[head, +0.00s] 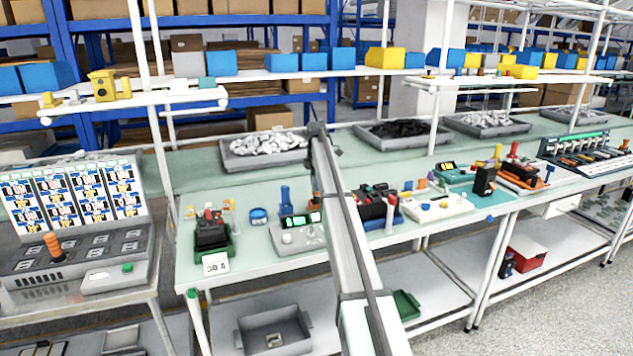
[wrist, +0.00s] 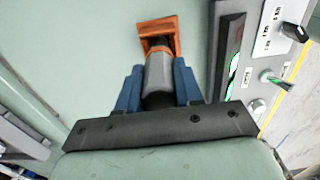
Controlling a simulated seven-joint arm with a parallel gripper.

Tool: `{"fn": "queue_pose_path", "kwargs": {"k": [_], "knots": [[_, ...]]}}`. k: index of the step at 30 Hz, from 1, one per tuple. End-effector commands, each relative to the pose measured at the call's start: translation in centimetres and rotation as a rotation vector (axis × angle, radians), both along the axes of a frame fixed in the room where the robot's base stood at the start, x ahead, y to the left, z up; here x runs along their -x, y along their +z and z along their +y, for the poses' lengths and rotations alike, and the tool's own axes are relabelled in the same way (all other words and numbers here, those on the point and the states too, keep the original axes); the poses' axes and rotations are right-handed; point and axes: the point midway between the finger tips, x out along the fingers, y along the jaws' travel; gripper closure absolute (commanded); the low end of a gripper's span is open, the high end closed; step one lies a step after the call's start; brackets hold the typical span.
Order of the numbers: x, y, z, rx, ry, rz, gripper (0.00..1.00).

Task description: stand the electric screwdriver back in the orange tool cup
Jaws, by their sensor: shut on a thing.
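In the wrist view my gripper (wrist: 155,78) has its two blue fingers shut on the electric screwdriver (wrist: 158,72), a grey cylinder with an orange band and a dark part between the fingers. Just beyond the band is an orange, square-edged shape (wrist: 160,27), apparently the orange tool cup. The two overlap in this view, and I cannot tell whether the screwdriver is inside it or above it. The screwdriver's tip is hidden.
A grey tester with green displays (head: 298,235) stands near the front edge, close to my arm; it also shows in the wrist view (wrist: 236,70). Grey trays (head: 233,160) line the back. Bare bench lies left of the gripper.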

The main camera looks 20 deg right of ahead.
Motion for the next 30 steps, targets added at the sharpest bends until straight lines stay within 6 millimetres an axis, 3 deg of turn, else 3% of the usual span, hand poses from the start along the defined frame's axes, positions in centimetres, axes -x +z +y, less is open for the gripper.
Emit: {"fn": "queue_pose_path", "kwargs": {"k": [26,27,30], "knots": [[0.0,-1.7,0.0,0.0,0.0,0.0,0.95],[0.0,-1.7,0.0,0.0,0.0,0.0,0.63],[0.0,-1.7,0.0,0.0,0.0,0.0,0.53]]}}
